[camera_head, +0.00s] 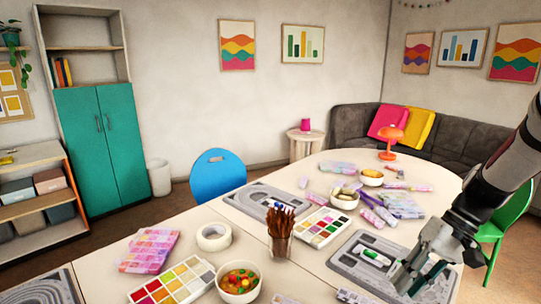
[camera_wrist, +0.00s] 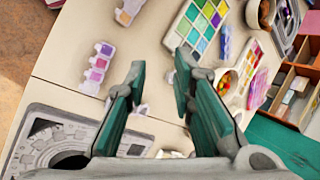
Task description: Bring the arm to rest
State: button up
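My arm reaches in from the right of the head view. My gripper (camera_head: 408,284) hangs over the right part of a grey bead board (camera_head: 349,263) at the table's front right and hides part of it. Whether it touches the board I cannot tell. In the wrist view my gripper (camera_wrist: 158,72) has its two green-padded fingers apart, with nothing held between them. A small marker-like piece (camera_head: 373,257) lies on the board, left of the gripper.
The white table (camera_head: 316,258) holds paint palettes (camera_head: 322,227), a cup of brushes (camera_head: 281,236), a bowl of coloured beads (camera_head: 239,281) and another grey board (camera_head: 262,202). A green chair (camera_head: 508,219) stands close to my arm at the right. An orange lamp (camera_head: 390,136) stands farther back.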

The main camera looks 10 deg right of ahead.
jog(key=s+a+r+n+t+h, duration=0.3)
jog(key=s+a+r+h, duration=0.3)
jog(key=s+a+r, duration=0.6)
jog(key=a+t, duration=0.1)
jog(key=a, duration=0.2)
jog(key=shift+s+a+r+t, duration=0.2)
jog(key=shift+s+r+t, duration=0.1)
jog(key=shift+s+r, duration=0.1)
